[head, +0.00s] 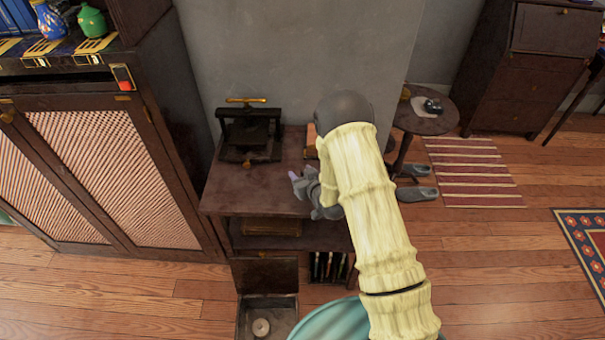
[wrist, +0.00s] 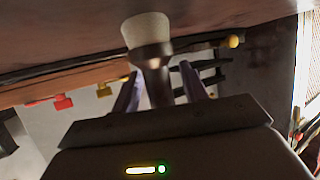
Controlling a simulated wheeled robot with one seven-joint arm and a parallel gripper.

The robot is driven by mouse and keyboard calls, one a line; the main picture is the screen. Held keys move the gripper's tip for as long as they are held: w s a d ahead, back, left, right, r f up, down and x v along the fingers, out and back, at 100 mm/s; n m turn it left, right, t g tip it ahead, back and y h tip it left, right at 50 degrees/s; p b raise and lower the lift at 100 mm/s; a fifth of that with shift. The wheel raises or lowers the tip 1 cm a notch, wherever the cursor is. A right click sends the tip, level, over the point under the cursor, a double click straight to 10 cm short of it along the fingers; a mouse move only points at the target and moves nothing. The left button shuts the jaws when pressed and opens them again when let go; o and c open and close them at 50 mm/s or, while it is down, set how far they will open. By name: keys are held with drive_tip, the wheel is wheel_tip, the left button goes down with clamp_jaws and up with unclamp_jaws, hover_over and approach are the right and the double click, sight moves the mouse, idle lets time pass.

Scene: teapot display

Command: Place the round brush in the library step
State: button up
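The round brush (wrist: 148,33) shows in the wrist view, with pale bristles, a dark ferrule and a dark handle running down between my fingers. My gripper (wrist: 160,75) has a finger on each side of the handle; a gap shows, at least on the right, so it looks open around the brush. In the head view my gripper (head: 305,187) is at the dark table (head: 250,188), and I cannot make out the brush there. A dark open box with a raised lid (head: 266,275), apparently the library step (head: 242,320), stands on the floor below, with a small pale round thing inside.
A black press (head: 250,130) stands at the back of the table. A cabinet (head: 100,160) is on the left. A teal rounded object (head: 335,322) is beside the open box. A small round table (head: 427,118) and striped rug (head: 472,170) are at right.

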drive_tip(key=shift+r, duration=0.1)
drive_tip(key=shift+s+r, duration=0.1)
drive_tip(key=b+v, duration=0.1)
drive_tip(key=v, duration=1.1)
idle(0.3)
drive_tip(key=s+d+r+m+g+h, duration=0.2)
drive_tip(key=s+d+r+g+h, duration=0.15)
drive_tip(key=d+r, duration=0.3)
drive_tip(key=s+d+r+m+g+h, duration=0.1)
drive_tip(key=s+d+r+g, duration=0.1)
drive_tip(key=s, duration=0.4)
drive_tip(key=s+d+r+m+g+h, duration=0.1)
drive_tip(key=s+d+r+m+g, duration=0.1)
drive_tip(key=s+r+g, duration=0.2)
drive_tip(key=s+r, duration=0.1)
drive_tip(key=s, duration=0.2)
drive_tip(key=shift+s, duration=0.35)
